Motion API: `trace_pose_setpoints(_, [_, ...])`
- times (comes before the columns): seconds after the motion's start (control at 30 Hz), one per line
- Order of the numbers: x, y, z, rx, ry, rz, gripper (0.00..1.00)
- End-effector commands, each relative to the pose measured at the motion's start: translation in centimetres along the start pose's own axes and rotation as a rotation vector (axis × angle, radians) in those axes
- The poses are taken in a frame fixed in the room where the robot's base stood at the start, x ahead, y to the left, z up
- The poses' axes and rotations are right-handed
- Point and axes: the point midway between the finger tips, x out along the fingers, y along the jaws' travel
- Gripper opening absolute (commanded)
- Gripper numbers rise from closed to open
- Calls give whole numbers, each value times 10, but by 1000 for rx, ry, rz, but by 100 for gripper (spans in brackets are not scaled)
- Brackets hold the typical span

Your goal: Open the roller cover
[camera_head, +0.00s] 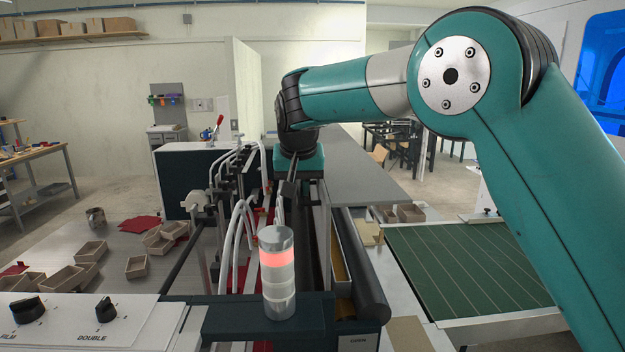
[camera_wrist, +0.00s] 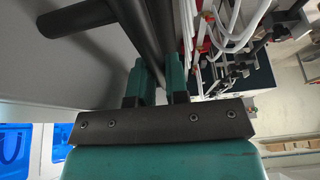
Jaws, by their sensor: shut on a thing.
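A wide flat grey panel (camera_head: 370,165), which looks like the roller cover, lies beyond and right of my gripper in the head view. A grey panel also fills the left of the wrist view (camera_wrist: 60,75). My gripper (camera_head: 290,188) points down over the machine's middle, beside the panel's left edge. In the wrist view its two green fingers (camera_wrist: 160,80) are closed around a dark bar (camera_wrist: 157,30), which seems to be a handle at the panel's edge. A second dark rod (camera_wrist: 75,18) branches off left. The exact grip contact is partly hidden by the fingers.
White curved hoses (camera_head: 240,225) and metal fittings crowd the left of my gripper. A signal lamp (camera_head: 277,272) glowing red stands in front. A dark roller (camera_head: 362,270) and a green conveyor belt (camera_head: 470,265) lie to the right. Small boxes (camera_head: 90,252) sit on the left table.

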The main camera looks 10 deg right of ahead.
Motion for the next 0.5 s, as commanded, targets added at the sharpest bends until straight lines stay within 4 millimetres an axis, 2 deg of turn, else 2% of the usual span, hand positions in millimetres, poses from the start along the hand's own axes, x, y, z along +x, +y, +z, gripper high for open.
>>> trace_pose_setpoints(0.03, [9, -7, 7, -7, -17, 2, 0])
trace_pose_setpoints(0.2, [11, -15, 9, -9, -14, -1, 0])
trace_pose_setpoints(0.5, [13, -16, 9, -7, -12, -1, 0])
